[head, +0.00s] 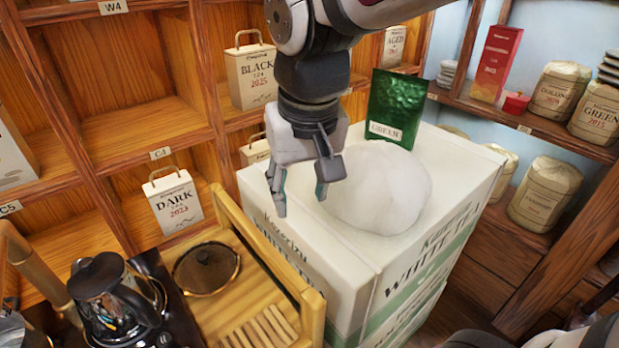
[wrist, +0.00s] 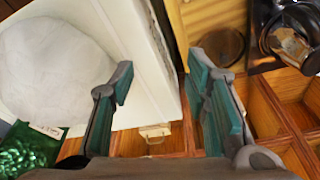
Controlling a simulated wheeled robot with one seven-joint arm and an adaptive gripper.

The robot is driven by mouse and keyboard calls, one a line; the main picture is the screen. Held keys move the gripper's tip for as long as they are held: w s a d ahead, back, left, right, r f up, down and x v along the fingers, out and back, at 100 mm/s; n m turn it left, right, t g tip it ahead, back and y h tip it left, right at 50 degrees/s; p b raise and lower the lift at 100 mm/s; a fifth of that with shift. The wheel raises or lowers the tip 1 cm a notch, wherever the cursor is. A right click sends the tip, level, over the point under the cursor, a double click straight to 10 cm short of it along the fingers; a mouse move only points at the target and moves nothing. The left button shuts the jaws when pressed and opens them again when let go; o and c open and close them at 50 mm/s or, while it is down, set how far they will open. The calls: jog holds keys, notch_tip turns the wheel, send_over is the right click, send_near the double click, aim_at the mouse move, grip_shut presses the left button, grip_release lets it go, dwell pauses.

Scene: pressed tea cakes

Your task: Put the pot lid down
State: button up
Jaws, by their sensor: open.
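The black glass pot (head: 110,295) stands left of the lid.
The white tea box (head: 456,165) bears a large white round bundle (head: 380,188) and a green foil pack (head: 398,105), close to my gripper's right. Wooden shelves with tea boxes (head: 175,200) stand behind. Slats (head: 262,328) lie in the tray's front.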

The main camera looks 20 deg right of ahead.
jog(key=s+d+t, duration=0.1)
jog(key=s+d, duration=0.3)
jog(key=s, duration=0.8)
jog(key=shift+s+d+f+n, duration=0.2)
jog(key=shift+d+f+n, duration=0.1)
jog(key=shift+d+n, duration=0.1)
jog(key=shift+t, duration=0.4)
notch_tip(320, 180, up, 4)
jog(key=p, duration=0.3)
jog(key=shift+r, duration=0.1)
